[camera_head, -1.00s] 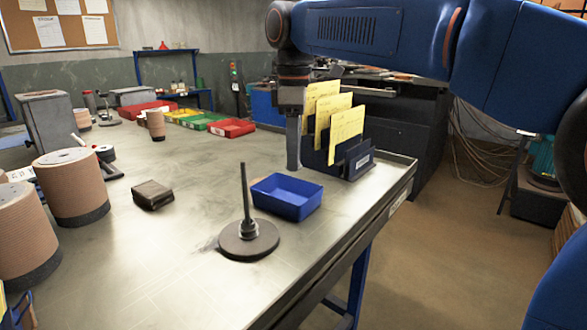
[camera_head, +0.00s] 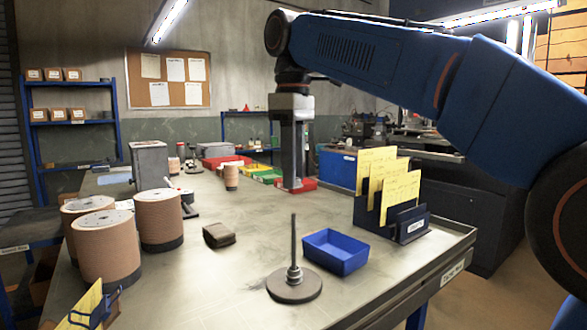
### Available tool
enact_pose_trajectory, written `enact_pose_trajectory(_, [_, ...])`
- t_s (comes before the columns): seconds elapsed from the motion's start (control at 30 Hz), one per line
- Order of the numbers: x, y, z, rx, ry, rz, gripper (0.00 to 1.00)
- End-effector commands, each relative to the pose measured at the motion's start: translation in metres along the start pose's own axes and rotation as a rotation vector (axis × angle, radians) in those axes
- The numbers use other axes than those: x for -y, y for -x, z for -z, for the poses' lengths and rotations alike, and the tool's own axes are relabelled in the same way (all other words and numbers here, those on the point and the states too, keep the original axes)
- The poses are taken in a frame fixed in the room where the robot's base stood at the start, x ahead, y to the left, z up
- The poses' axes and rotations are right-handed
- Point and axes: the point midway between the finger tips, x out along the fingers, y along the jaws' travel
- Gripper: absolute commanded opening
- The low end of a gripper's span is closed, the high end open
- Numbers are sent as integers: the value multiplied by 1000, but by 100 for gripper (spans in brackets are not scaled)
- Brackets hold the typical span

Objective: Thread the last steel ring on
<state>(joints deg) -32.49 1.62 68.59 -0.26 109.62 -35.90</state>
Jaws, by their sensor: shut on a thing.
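A thin upright steel rod (camera_head: 293,238) stands on a round dark base (camera_head: 294,290) near the front of the bench. A small stack of steel rings (camera_head: 294,274) sits around the foot of the rod. My gripper (camera_head: 292,187) points down and appears above the rod's tip, apart from it in the picture; the depth between them is hard to judge. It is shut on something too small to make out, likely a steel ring. The blue tray (camera_head: 345,263) right of the rod looks empty.
A dark card holder with yellow cards (camera_head: 392,190) stands at the right edge of the bench. A small brown block (camera_head: 219,235) and large tan spools (camera_head: 106,250) are on the left. Red, yellow and green trays lie behind.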

Motion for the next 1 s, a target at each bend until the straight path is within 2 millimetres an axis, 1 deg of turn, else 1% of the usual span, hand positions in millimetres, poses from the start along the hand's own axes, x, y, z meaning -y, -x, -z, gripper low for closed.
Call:
enact_pose_trajectory(0.2, [1,-20,-1,1,1,0,9])
enact_pose_trajectory(0.43, [0,-37,0,1,1,1,9])
enact_pose_trajectory(0.63, [0,-42,0,-1,1,-1,9])
enact_pose_trajectory(1.0, [0,-42,0,-1,1,0,9])
